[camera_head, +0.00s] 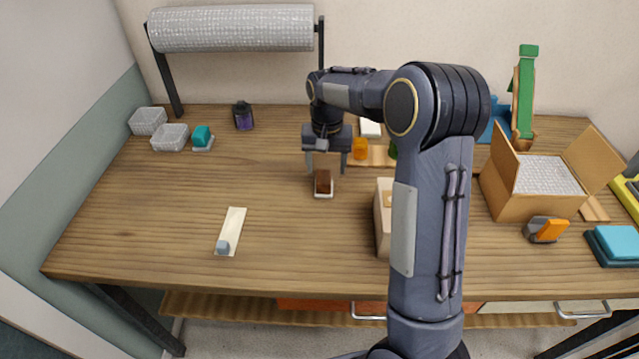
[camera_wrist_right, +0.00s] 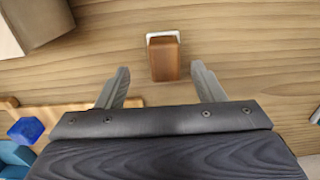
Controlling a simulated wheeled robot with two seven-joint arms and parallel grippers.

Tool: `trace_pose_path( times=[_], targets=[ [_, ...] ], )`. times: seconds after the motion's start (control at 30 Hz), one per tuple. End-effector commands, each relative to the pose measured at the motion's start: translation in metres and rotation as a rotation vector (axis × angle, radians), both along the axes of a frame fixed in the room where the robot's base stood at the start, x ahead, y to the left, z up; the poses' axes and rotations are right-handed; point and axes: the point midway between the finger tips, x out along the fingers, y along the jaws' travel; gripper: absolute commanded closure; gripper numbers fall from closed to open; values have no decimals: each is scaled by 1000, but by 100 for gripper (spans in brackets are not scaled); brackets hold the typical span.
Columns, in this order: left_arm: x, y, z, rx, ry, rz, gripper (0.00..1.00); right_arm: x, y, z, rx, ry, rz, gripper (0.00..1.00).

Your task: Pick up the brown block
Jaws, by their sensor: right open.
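The brown block (camera_head: 323,178) stands on a small white base (camera_head: 324,194) near the middle of the wooden table. In the right wrist view the brown block (camera_wrist_right: 165,60) lies ahead of and between the fingers, with the white base (camera_wrist_right: 163,35) at its far end. My right gripper (camera_head: 325,172) is open and empty above the table, just behind the block in the head view. Its two fingers also show apart in the right wrist view (camera_wrist_right: 160,80). I cannot tell how far above the block the fingertips are. My left gripper is not in view.
A beige box (camera_head: 384,218) stands right of the block, partly hidden by my arm. The table left of the block is mostly clear.

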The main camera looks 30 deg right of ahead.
Motion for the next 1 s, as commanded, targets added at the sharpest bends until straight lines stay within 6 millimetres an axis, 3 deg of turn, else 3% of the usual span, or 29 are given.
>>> trace_pose_path(
  times=[0.33,0.63,1.0],
  targets=[
    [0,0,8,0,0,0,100,8,1,-46,1,2,2,38],
    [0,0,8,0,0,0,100,8,1,-51,2,-1,2,38],
    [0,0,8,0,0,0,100,8,1,-51,1,-2,2,87]
  ],
)
